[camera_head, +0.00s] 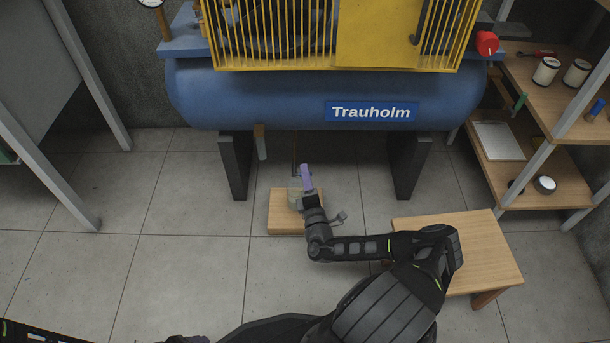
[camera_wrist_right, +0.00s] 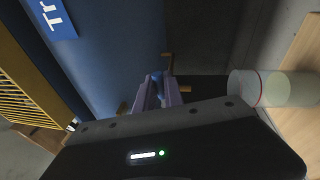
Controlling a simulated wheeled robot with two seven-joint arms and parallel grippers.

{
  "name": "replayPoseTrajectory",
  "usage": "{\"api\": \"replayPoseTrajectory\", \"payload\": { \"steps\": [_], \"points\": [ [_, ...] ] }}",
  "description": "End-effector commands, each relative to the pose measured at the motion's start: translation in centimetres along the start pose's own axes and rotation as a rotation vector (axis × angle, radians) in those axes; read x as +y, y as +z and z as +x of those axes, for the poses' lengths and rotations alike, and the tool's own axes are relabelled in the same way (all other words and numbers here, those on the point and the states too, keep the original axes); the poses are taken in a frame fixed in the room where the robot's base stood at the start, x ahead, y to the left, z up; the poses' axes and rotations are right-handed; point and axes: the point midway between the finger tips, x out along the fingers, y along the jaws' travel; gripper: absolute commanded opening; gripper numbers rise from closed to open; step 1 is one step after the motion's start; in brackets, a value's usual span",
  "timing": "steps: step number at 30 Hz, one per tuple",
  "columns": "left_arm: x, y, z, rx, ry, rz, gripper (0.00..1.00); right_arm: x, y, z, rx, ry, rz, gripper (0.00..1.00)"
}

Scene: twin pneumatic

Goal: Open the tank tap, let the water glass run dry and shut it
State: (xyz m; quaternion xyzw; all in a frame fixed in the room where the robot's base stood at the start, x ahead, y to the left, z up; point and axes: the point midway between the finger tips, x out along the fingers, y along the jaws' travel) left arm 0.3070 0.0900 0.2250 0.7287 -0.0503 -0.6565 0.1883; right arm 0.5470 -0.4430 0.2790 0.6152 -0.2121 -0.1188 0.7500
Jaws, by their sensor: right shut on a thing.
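The blue tank (camera_head: 245,103) with the Trauholm label spans the top of the head view. My right gripper (camera_head: 305,172) reaches in under the tank with its purple fingers. In the right wrist view the gripper (camera_wrist_right: 157,95) is shut on a small blue piece (camera_wrist_right: 157,76), apparently the tap's handle, with brass-coloured parts close around it. The water glass (camera_wrist_right: 262,88), clear with a red line around it, stands beside the gripper on a wooden block (camera_head: 282,222). In the head view the glass (camera_head: 293,184) is partly covered by the gripper. Its water level is unclear.
The tank stands on dark legs (camera_head: 236,165). A low wooden stool (camera_head: 485,250) is under my right forearm. A wooden shelf unit (camera_head: 550,185) with spools stands at the right. A grey-framed stand (camera_head: 85,85) is at the left. The tiled floor between is clear.

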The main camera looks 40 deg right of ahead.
Motion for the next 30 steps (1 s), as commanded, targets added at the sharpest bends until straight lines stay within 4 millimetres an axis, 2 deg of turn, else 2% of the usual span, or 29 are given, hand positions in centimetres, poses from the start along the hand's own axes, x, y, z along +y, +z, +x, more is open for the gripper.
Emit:
{"api": "replayPoseTrajectory", "payload": {
  "steps": [9, 23, 24, 30],
  "points": [
    [-0.28, -0.1, 0.96, 0.006, 0.0, 0.0, 0.73, -0.57, -0.11, -0.13, -0.023, 0.018, 0.121, 0.0],
    [-0.29, -0.11, 0.98, 0.006, 0.0, 0.0, 0.73, -0.55, -0.09, -0.11, -0.027, 0.02, 0.137, 0.0],
    [-0.29, -0.11, 0.98, 0.006, 0.0, 0.0, 0.73, -0.55, -0.09, -0.11, -0.027, 0.02, 0.137, 0.16],
    [-0.29, -0.1, 0.97, 0.006, 0.0, 0.0, 0.73, -0.52, -0.08, -0.1, -0.027, 0.02, 0.136, 0.32]
  ]
}}
